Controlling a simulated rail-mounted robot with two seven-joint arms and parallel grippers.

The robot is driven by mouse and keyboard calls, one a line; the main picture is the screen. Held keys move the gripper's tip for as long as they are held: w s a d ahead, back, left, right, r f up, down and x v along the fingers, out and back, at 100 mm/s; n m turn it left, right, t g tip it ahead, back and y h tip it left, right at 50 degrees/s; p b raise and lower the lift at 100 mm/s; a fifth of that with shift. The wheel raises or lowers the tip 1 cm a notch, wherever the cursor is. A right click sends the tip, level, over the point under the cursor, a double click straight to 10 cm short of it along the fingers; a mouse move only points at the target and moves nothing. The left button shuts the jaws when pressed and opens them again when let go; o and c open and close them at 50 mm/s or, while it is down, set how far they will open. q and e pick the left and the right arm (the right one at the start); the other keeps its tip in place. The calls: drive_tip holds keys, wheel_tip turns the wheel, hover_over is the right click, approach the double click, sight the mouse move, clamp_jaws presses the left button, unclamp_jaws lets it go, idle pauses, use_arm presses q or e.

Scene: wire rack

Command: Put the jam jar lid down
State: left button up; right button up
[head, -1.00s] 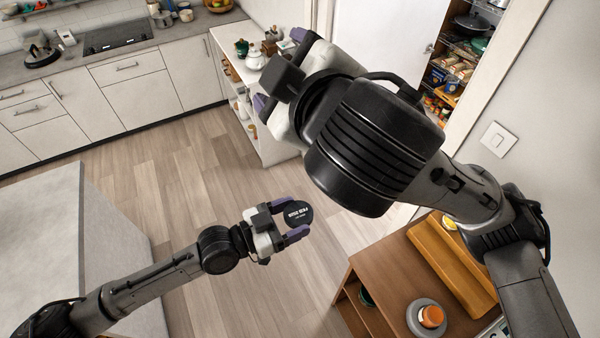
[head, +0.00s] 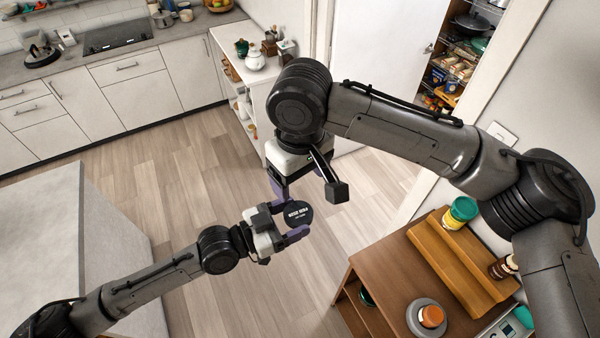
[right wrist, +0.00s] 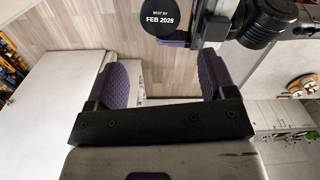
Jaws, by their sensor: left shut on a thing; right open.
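The lid is a round black disc (head: 298,214) with white print. My left gripper (head: 292,222) is shut on it and holds it in the air over the floor. In the right wrist view the lid (right wrist: 164,18) reads "BEST BY FEB 2028", beside my left gripper's purple finger. My right gripper (right wrist: 166,65) is open and empty, its two purple fingers wide apart. In the head view it hangs just above and behind the lid, partly hidden by its own wrist. No jam jar can be made out for certain.
A wooden side table (head: 385,268) at lower right bears a stepped wooden stand (head: 440,250), a green-lidded jar (head: 460,212), a brown bottle (head: 503,267) and an orange-topped item (head: 432,316) on a grey dish. A pale counter (head: 60,230) lies at left. Open floor is between.

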sight(300, 214)
drive_tip(key=shift+m, duration=0.3)
wheel_tip(300, 214, down, 12)
idle(0.4)
drive_tip(key=c, duration=0.4)
use_arm(q)
drive_tip(key=o, duration=0.9)
use_arm(e)
drive_tip(key=shift+c, duration=1.1)
use_arm(q)
drive_tip(key=o, duration=0.4)
